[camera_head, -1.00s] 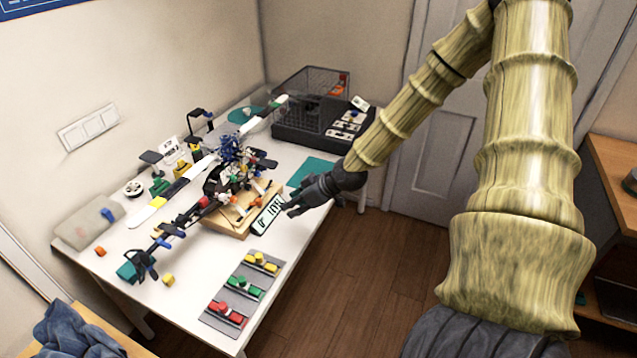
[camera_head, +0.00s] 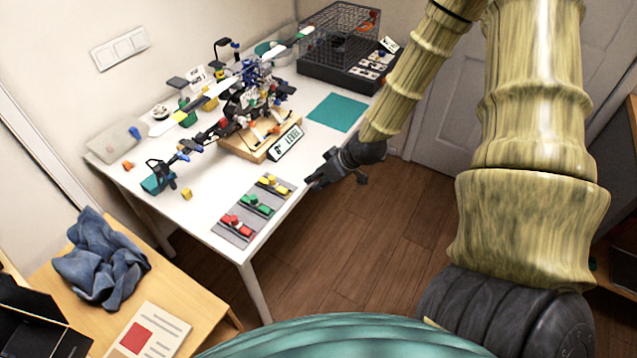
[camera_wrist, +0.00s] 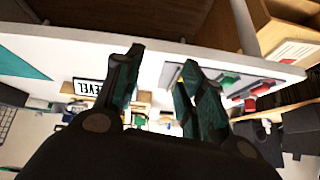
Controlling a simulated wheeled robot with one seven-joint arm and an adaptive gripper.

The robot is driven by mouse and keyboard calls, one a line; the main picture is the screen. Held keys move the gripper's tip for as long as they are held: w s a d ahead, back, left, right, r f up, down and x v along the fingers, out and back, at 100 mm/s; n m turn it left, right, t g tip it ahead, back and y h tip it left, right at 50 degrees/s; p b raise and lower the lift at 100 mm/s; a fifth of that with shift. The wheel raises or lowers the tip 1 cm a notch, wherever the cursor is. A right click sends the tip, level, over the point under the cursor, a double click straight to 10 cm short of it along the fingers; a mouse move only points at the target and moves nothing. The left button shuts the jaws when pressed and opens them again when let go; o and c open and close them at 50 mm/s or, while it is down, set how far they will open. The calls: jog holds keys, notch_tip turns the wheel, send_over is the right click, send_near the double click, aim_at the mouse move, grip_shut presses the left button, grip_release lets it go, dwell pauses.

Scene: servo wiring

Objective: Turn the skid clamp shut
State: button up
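A helicopter-like model (camera_head: 240,110) stands on a wooden base (camera_head: 245,147) on the white table. Small orange parts (camera_head: 277,129) show on this base; I cannot tell for sure which part is the skid clamp. A "LEVEL" sign (camera_head: 286,144) leans at the base's front and also shows in the wrist view (camera_wrist: 87,88). My gripper (camera_head: 318,181) is beyond the table's front edge, to the right of the coloured blocks and apart from the model. In the wrist view my gripper (camera_wrist: 162,60) has its fingers spread, with nothing between them.
A grey tray (camera_head: 231,235) with red, green and yellow blocks lies at the table's front edge. A teal mat (camera_head: 337,112) and a wire cage (camera_head: 340,40) are at the right and back. A wooden side table (camera_head: 175,295) is at front left. Floor is clear at right.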

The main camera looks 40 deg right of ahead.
jog(key=s+a+f+g+b, duration=0.1)
jog(key=s+a+f, duration=0.2)
jog(key=f, duration=0.2)
jog(key=shift+s+a+f+m, duration=0.3)
jog(key=shift+a+f+m, duration=0.05)
jog(key=shift+f+m, duration=0.05)
